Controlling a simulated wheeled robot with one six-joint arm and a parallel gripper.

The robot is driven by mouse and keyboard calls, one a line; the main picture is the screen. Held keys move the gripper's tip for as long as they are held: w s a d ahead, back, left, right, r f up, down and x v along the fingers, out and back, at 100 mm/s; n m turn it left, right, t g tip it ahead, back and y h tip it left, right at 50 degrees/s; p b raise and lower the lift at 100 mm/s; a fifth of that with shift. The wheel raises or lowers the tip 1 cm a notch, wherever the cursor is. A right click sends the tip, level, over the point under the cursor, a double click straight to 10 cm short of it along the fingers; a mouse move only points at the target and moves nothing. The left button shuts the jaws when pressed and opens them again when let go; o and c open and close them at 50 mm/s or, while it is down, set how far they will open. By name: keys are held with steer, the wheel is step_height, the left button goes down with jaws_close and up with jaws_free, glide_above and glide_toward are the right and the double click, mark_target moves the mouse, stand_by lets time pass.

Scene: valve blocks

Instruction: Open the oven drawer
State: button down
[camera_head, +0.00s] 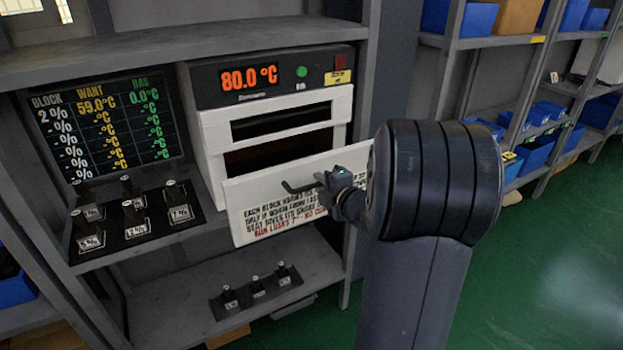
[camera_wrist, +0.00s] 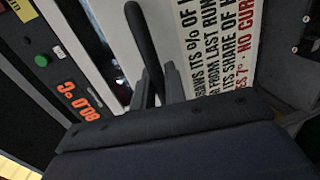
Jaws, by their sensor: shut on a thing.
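The oven (camera_head: 265,75) sits on the shelf rack, with a black top reading 80.0 °C and a white front. Its drawer front (camera_head: 245,205), a white panel with printed text, stands forward of the oven body, with a dark opening above it. The panel also shows in the wrist view (camera_wrist: 225,45). A black bar handle (camera_head: 298,186) is on the panel. My gripper (camera_head: 324,182) is shut on this handle; the wrist view shows the handle (camera_wrist: 140,35) between the fingers (camera_wrist: 155,85). My arm hides the panel's right end.
A screen (camera_head: 105,125) with block readings stands left of the oven. Several black-topped blocks (camera_head: 133,212) stand on a dark tray below it. More blocks (camera_head: 258,285) sit on the lower shelf. Green floor (camera_head: 540,250) is clear at right, before shelves with blue bins (camera_head: 535,158).

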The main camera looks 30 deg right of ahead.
steer(key=f+v, duration=0.1)
steer(key=v, duration=0.7)
steer(key=shift+s+f, duration=0.2)
steer(key=shift+f, duration=0.2)
steer(key=c, duration=1.5)
jaws_free()
steer(key=shift+c, duration=0.2)
steer(key=v, duration=1)
steer(key=shift+s, duration=0.35)
steer(key=shift+r, duration=0.1)
steer(key=x, duration=1.1)
